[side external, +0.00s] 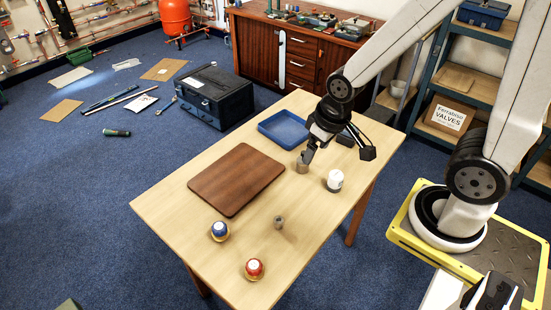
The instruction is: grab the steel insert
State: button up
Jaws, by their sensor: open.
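My gripper (309,154) is open and points down over the table, with its fingertips at a small grey-brown metal cylinder (302,167). I cannot tell whether the fingers straddle the cylinder or are just above it. A second, smaller grey metal piece (279,221) stands alone on the table nearer the camera, to the lower left of the gripper. Either could be the steel insert; at this size I cannot tell which.
The jar stands close to the right of my gripper. The front right tabletop is clear.

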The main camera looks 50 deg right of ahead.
jog(key=m+y, duration=1.3)
jog(key=m, duration=0.7)
send_near(274, 225)
jog(key=shift+s+a, duration=0.25)
jog(key=shift+a, duration=1)
jog(key=shift+w+d+f+m+t, duration=0.1)
jog(key=shift+w+f+m+t, duration=0.05)
jog(key=shift+f+m+t, duration=0.3)
jog(key=shift+x, duration=1.3)
jog(key=shift+r, duration=0.1)
jog(key=shift+x, duration=2.6)
